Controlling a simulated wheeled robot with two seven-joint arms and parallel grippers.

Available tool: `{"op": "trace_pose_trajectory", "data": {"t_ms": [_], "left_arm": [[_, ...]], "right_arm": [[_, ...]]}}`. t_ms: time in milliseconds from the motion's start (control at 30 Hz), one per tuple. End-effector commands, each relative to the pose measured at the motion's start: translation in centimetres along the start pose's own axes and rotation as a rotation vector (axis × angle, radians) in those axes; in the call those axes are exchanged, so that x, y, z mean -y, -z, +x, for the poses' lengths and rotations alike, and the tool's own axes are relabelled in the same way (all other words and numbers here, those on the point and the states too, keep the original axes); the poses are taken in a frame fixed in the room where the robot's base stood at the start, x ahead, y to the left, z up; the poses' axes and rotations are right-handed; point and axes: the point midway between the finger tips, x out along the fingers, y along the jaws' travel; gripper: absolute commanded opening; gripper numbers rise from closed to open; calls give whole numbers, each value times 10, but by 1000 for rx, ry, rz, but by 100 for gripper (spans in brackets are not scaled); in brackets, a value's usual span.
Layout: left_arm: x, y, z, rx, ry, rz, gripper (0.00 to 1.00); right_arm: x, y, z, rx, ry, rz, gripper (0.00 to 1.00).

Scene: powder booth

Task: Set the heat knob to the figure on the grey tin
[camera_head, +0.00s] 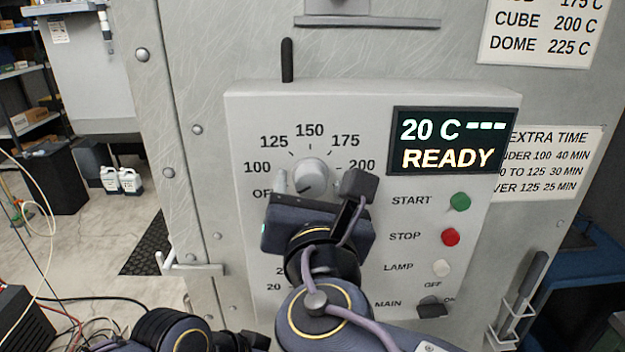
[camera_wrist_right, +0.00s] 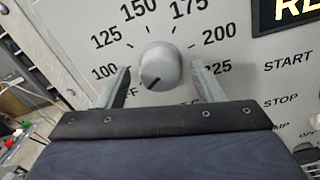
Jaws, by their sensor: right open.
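The heat knob (camera_head: 311,177) is a round grey dial on the pale control panel, and it shows close up in the right wrist view (camera_wrist_right: 160,68). Its dark mark points to the lower left, towards OFF. Figures from 100 to 225 curve around it. My right gripper (camera_head: 312,186) is open in front of the panel. In the right wrist view its fingers (camera_wrist_right: 161,80) stand on either side of the knob, with gaps visible. Part of my left arm shows at the bottom left, but I cannot make out its gripper. I see no grey tin.
The display (camera_head: 453,142) reads "20 C ---" and "READY". The green START (camera_head: 460,202), red STOP (camera_head: 451,237) and LAMP (camera_head: 442,268) buttons and the MAIN switch (camera_head: 432,307) sit right of my gripper. My arm hides the lower panel. Printed charts (camera_head: 541,30) hang at right.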

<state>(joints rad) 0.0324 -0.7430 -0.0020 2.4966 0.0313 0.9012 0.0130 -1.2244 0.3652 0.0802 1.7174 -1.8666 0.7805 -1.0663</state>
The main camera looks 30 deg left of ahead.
Motion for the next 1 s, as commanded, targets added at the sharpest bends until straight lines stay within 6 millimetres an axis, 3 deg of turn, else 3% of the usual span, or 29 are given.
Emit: {"op": "trace_pose_trajectory", "data": {"t_ms": [333,700,1000], "left_arm": [[-1,1,-1,0,0,0,36],[-1,1,-1,0,0,0,36],[3,-3,7,0,0,0,36]], "right_arm": [[1,0,7,0,1,1,61],[0,0,6,0,1,1,16],[1,3,6,2,0,44,16]]}}
